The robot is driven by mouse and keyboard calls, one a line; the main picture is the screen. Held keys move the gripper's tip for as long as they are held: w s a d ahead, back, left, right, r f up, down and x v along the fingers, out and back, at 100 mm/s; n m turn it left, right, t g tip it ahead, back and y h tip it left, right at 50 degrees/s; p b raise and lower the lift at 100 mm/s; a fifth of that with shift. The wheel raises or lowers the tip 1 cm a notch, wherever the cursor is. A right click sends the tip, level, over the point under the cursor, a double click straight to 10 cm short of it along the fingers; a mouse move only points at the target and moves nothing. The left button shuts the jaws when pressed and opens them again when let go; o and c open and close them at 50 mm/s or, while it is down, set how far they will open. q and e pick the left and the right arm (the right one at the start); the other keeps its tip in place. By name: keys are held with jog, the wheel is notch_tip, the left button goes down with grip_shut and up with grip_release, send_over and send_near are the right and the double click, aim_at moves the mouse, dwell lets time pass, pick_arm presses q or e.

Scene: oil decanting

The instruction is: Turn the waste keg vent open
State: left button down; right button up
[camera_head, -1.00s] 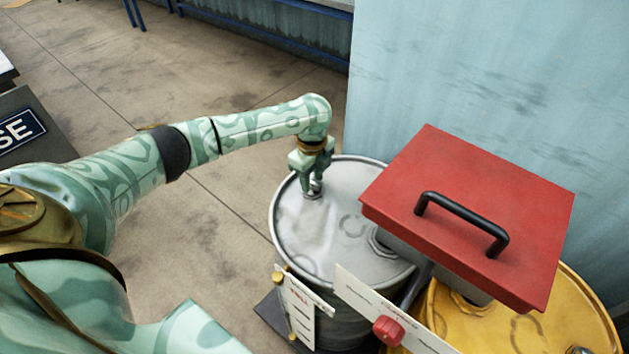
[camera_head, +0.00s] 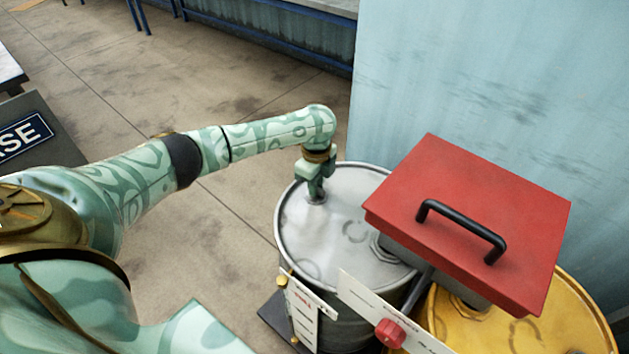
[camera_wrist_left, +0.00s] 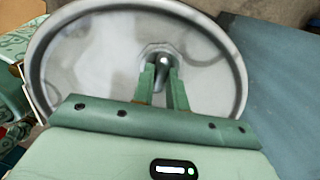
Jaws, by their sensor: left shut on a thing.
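The waste keg (camera_head: 337,236) is a grey metal drum with a raised rim, right of centre in the head view. Its pale lid (camera_wrist_left: 95,65) fills much of the left wrist view. The vent is a small metal knob (camera_wrist_left: 164,63) on the lid, near the rim in the head view. My left gripper (camera_head: 316,194) points down at the lid and is shut on this vent. In the left wrist view its two fingers (camera_wrist_left: 164,84) stand on either side of the knob. The fingers partly hide the vent, so its turn angle is unclear. My right gripper is not in view.
A red box lid with a black handle (camera_head: 462,229) overhangs the keg's right side. A yellow drum (camera_head: 572,300) stands beside it. A white gauge plate (camera_head: 303,310) and a red knob (camera_head: 390,333) are in front. A pale blue wall (camera_head: 500,70) rises behind.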

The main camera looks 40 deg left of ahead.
pick_arm(q)
jog(key=n+p, duration=0.1)
jog(key=p, duration=0.1)
jog(key=n+p, duration=0.2)
jog(key=shift+d+r, duration=0.1)
jog(key=shift+r, duration=0.2)
jog(key=shift+f+n+p, duration=0.1)
jog(key=shift+n+p, duration=0.75)
jog(key=shift+n, duration=0.25)
jog(key=n+p, duration=0.1)
jog(key=n, duration=0.1)
jog(key=shift+f+n+p, duration=0.1)
jog(key=shift+n+p, duration=0.2)
jog(key=n+p, duration=0.1)
jog(key=n, duration=0.3)
jog(key=shift+f+n, duration=0.1)
jog(key=shift+n, duration=0.2)
jog(key=n+p, duration=0.1)
jog(key=n, duration=0.3)
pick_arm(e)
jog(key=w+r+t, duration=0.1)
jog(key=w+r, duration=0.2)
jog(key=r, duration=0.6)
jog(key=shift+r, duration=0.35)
pick_arm(q)
jog(key=shift+n, duration=0.3)
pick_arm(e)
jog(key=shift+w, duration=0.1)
